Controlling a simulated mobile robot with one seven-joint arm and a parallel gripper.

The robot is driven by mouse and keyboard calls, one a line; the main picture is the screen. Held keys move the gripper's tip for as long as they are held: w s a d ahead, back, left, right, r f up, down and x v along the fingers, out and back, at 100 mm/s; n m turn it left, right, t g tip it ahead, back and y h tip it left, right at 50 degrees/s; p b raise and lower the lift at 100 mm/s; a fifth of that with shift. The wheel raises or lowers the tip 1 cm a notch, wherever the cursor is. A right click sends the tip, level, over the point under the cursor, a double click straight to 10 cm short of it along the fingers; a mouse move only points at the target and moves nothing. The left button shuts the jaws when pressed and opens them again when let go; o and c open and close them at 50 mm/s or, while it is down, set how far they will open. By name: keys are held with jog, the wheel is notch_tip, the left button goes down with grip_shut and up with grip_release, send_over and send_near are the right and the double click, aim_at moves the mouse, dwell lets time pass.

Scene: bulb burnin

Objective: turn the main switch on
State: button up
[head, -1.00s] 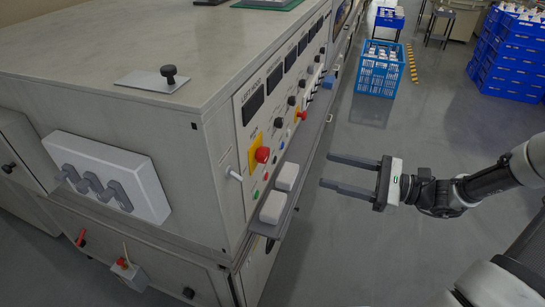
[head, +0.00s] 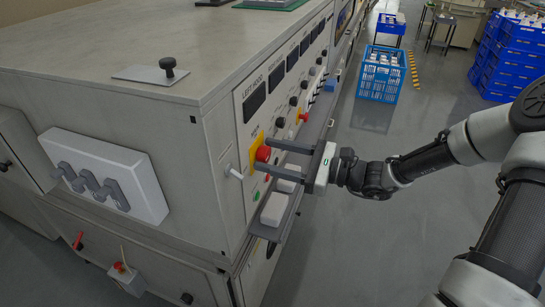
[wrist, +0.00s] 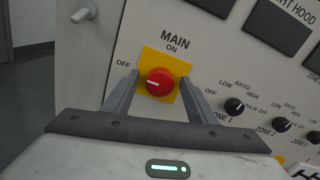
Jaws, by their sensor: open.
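The main switch (wrist: 160,82) is a red round knob on a yellow plate (wrist: 174,57) marked MAIN, with OFF at the left and ON at the top. Its pale pointer mark points left, toward OFF. In the head view the red knob (head: 263,154) is on the upright panel near the cabinet's corner. My gripper (wrist: 158,84) is open, with one finger on each side of the knob in the wrist view. In the head view my gripper (head: 262,154) reaches the panel at the knob. I cannot tell whether the fingers touch it.
A narrow shelf (head: 297,207) with white blocks runs below the panel, under my gripper. Black zone knobs (wrist: 233,106) are right of the switch. A white lever (head: 235,173) sticks out at the left. A blue crate (head: 381,74) stands on the floor behind.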

jog(key=shift+c, duration=0.2)
jog(key=c, duration=1)
